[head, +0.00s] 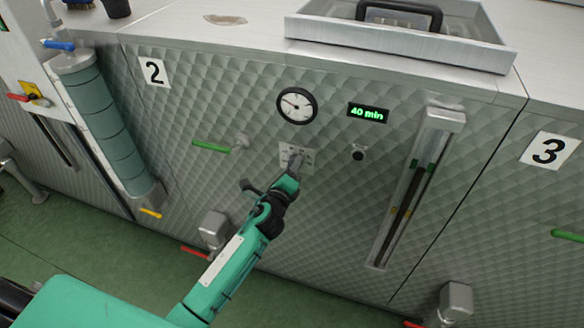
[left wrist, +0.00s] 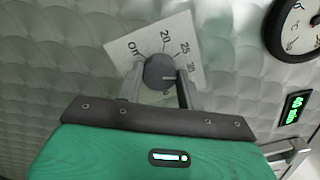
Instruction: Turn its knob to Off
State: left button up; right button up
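The knob (left wrist: 160,71) is a round dark grey dial on a white scale plate (left wrist: 188,35), marked Off at the left and 20, 25, 30 round to the right. Its pale pointer line faces right, near the 30. My left gripper (head: 295,162) is at the knob on the front of machine 2. In the left wrist view, its two fingers lie on either side of the knob and appear to touch it. In the head view the gripper hides most of the knob; the plate (head: 284,152) shows around it. My right gripper is not in view.
Above the knob are a round gauge (head: 297,105) and a green display (head: 368,112) reading 40 min. A black button (head: 358,154) is to the right. A green-handled valve (head: 212,146) sticks out to the left. A sight-glass column (head: 420,185) stands farther right.

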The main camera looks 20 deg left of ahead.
pick_arm(q)
jog(key=shift+c, duration=0.8)
jog(key=shift+n, duration=0.3)
jog(key=shift+f+n+p, duration=0.15)
jog(key=shift+n+p, duration=1)
jog(key=shift+n, duration=12.45)
